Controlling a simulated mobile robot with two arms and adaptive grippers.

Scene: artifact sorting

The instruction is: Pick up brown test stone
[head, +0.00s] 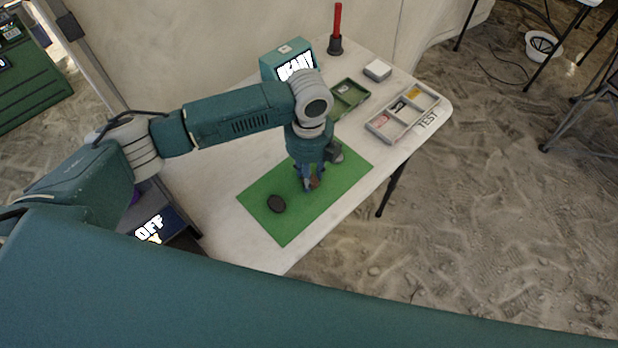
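The brown test stone (316,182) lies on the green mat (282,228), right at the fingertips of my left gripper (311,184). The gripper points straight down from above and partly hides the stone. Its fingers are small in this view, and I cannot tell whether they touch or close on the stone. A dark, rounded stone (276,204) lies on the mat to the lower left. A grey stone (335,152) sits at the far part of the mat, partly behind my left wrist. My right gripper is not in view.
A compartment tray (404,118) with coloured samples stands by the "TEST" label. The white table's (264,250) front edge is clear.

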